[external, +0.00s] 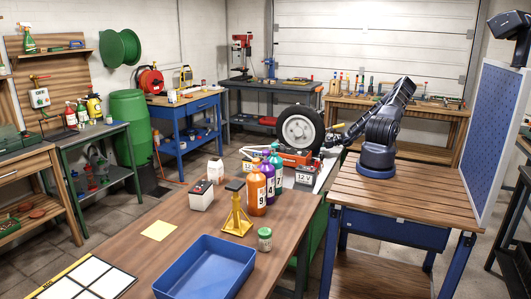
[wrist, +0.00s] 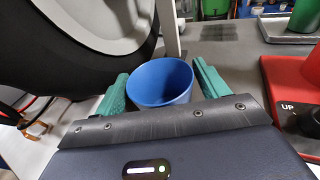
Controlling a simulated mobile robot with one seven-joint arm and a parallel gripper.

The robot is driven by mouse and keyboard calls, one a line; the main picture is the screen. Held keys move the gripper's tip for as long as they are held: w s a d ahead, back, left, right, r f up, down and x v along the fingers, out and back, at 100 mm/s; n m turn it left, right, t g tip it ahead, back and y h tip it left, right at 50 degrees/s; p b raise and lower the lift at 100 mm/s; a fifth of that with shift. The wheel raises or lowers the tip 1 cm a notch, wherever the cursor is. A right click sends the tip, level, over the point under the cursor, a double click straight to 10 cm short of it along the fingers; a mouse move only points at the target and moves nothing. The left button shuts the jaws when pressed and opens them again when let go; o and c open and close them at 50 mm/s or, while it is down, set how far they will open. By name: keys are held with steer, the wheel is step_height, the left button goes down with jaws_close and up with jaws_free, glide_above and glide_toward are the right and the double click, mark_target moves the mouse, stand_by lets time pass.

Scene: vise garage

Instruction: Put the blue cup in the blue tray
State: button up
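The blue cup (wrist: 162,84) is upright, its open mouth facing the camera in the wrist view. My gripper (wrist: 161,85) has its two teal fingers on either side of the cup. The left finger looks close to the cup's rim, and a narrow gap shows at the right finger. The cup's base is hidden. In the external view my arm reaches left to the grey table by the wheel, where my gripper (external: 334,137) is small; I cannot make out the cup there. The empty blue tray (external: 205,268) lies on the front wooden table.
A wheel (external: 299,128) stands right beside my gripper, with a red object (wrist: 292,95) marked UP on its right. Bottles (external: 257,190), a yellow jack stand (external: 236,212) and a green-lidded jar (external: 265,240) stand near the tray.

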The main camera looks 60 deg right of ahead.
steer(key=shift+r, duration=0.15)
steer(key=v, duration=1.2)
steer(key=shift+d, duration=0.1)
steer(key=shift+w+a+f+g, duration=0.3)
steer(key=shift+w+a+g, duration=0.15)
steer(key=shift+w+g, duration=0.15)
steer(key=shift+w+a+f+g, duration=0.25)
steer(key=shift+w+a+g, duration=0.25)
steer(key=shift+g, duration=0.1)
steer(key=g, duration=0.1)
steer(key=w+a+g+h, duration=0.1)
steer(key=shift+w+m+g, duration=0.3)
steer(key=shift+g, duration=0.1)
steer(key=shift+w+a+r+m+g+h, duration=0.3)
steer(key=shift+w+r+g+h, duration=0.35)
steer(key=shift+g, duration=0.35)
steer(key=shift+w+r+m+g+h, duration=0.65)
steer(key=shift+r+g+h, duration=0.5)
steer(key=shift+r, duration=0.95)
steer(key=shift+x, duration=2.65)
steer(key=shift+w+x, duration=0.2)
steer(key=shift+x, duration=1.2)
steer(key=shift+w+x, duration=0.15)
steer(key=shift+x, duration=1.2)
